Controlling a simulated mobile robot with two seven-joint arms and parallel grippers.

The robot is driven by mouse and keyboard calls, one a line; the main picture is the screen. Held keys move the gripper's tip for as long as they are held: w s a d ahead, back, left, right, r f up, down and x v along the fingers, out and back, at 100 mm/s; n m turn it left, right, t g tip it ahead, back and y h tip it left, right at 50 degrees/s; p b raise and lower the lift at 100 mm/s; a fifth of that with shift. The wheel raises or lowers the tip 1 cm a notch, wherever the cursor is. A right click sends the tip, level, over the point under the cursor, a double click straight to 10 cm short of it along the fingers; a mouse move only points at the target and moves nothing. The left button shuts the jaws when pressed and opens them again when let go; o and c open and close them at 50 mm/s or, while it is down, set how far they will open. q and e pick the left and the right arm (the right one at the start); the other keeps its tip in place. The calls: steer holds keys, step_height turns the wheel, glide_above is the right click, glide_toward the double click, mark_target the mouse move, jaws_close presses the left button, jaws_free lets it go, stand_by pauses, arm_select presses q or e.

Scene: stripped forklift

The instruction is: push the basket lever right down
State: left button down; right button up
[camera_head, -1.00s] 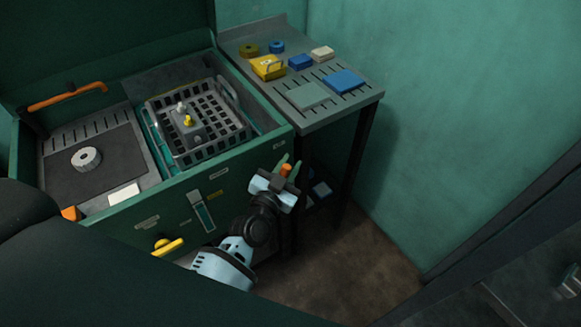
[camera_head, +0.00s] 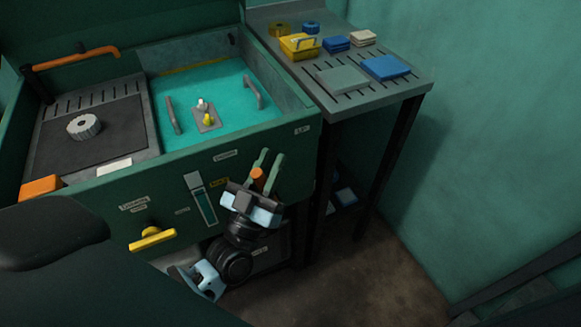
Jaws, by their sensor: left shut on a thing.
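The basket lever shows as an orange grip (camera_head: 258,178) at the front right of the green washing tank (camera_head: 150,178). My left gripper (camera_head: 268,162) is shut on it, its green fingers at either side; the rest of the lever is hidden. The basket is sunk in the turquoise liquid (camera_head: 225,85). Only its left handle (camera_head: 172,115), its right handle (camera_head: 253,92) and a grey plate with a yellow-tipped part (camera_head: 207,118) show. My right gripper is not in view.
A yellow handle (camera_head: 152,238) juts from the tank front, left of my arm. A level gauge (camera_head: 201,200) is left of the gripper. A grey side table (camera_head: 345,95) with blocks and pads stands right. The floor (camera_head: 385,265) there is clear.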

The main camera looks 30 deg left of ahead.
mark_target(257, 180)
arm_select(q)
steer(key=s+f+n+t+y+b, duration=0.1)
steer(key=s+a+n+y+b, duration=0.1)
steer(key=b, duration=0.1)
steer(key=shift+s+f+n+t, duration=0.35)
steer(key=shift+s+n+t, duration=0.05)
steer(key=n+y+b, duration=0.1)
steer(key=s+a+n+y+b, duration=0.1)
steer(key=s+n+t+y+b, duration=0.1)
steer(key=n+y, duration=0.1)
steer(key=shift+a+f, duration=0.15)
steer(key=shift+a, duration=0.1)
steer(key=shift+y, duration=0.3)
steer(key=c, duration=1.6)
jaws_free()
steer(key=shift+s+a, duration=0.1)
steer(key=shift+o, duration=1.1)
steer(key=shift+s, duration=0.1)
steer(key=shift+o, duration=0.5)
